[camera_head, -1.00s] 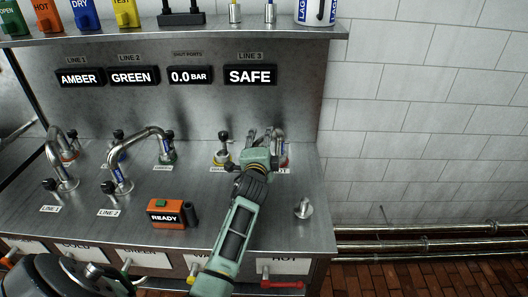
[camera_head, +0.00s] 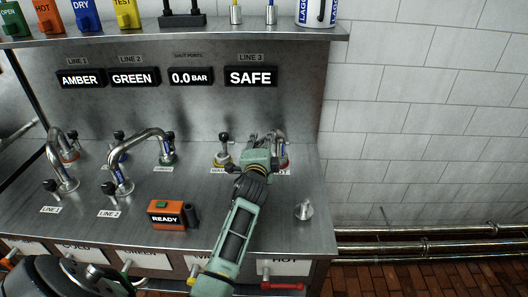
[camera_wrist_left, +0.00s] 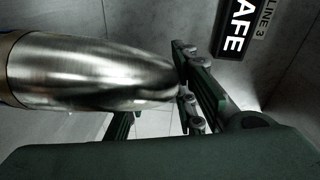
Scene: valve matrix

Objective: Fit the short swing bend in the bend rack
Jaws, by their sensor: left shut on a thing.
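My left gripper (camera_head: 270,144) is at the back right of the steel bench, over the port labelled HOT. It is shut on a shiny metal bend (camera_head: 281,146), which I take to be the short swing bend. The bend shows large in the left wrist view (camera_wrist_left: 85,72), reaching in from the left between the dark green fingers. The gripper hides much of the bend in the head view, and I cannot tell whether its ends touch the port. I cannot make out a bend rack. My right gripper is not in view.
Two curved pipe bends, one at left (camera_head: 54,155) and one nearer the middle (camera_head: 128,155), stand on the bench. A knobbed port (camera_head: 223,150) is just left of my gripper. An orange READY box (camera_head: 166,212) and a small metal fitting (camera_head: 304,209) sit in front.

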